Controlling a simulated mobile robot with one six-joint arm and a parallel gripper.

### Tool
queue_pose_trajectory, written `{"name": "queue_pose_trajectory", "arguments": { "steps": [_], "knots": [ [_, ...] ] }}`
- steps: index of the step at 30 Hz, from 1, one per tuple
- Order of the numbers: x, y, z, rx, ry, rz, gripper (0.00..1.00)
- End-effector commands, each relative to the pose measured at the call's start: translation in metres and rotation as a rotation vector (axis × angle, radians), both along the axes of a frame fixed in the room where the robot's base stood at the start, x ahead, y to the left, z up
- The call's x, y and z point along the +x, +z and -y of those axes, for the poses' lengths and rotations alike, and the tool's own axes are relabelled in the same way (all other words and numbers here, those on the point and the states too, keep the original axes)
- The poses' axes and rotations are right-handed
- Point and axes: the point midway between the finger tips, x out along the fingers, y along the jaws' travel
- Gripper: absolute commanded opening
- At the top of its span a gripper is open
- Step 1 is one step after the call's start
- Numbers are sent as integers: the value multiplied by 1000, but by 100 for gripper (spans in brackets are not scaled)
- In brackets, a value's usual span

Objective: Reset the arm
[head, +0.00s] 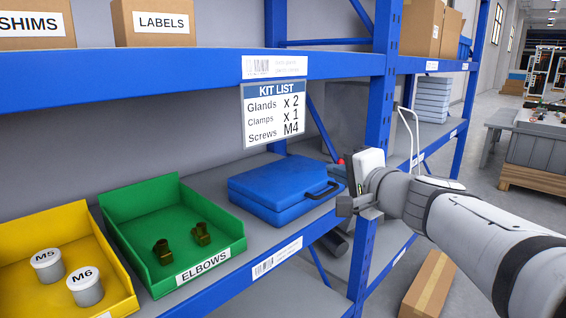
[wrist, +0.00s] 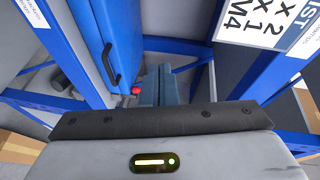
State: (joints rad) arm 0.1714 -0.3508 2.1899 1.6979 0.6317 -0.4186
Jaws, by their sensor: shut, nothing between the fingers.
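My gripper (head: 350,203) is at the right of the shelf, in front of the right end of a closed blue case (head: 280,190) with a dark handle. In the wrist view the two grey-blue fingers of my gripper (wrist: 158,92) are together, with nothing between them. The blue case also shows at the upper left of the wrist view (wrist: 92,45), to the left of the fingers. My arm reaches in from the lower right of the head view.
A green bin (head: 146,262) labelled ELBOWS holds two brass fittings. A yellow bin (head: 45,225) holds M5 and M6 pots. A kit list sign (head: 275,113) hangs from the upper shelf beam. A blue upright (head: 381,90) stands close behind my gripper. A cardboard box (head: 428,285) lies below.

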Motion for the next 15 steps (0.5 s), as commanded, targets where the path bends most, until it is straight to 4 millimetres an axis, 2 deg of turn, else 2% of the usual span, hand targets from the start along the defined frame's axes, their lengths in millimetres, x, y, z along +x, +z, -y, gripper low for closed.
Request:
{"name": "queue_pose_trajectory", "arguments": {
  "steps": [1, 8, 11, 15],
  "knots": [
    [-4, 3, -5, -28, 21, -15, 0],
    [-30, -11, -25, -202, 143, -112, 0],
    [-49, -20, -34, -319, 221, -181, 0],
    [-87, -37, -37, -529, 349, -305, 0]
  ]
}}
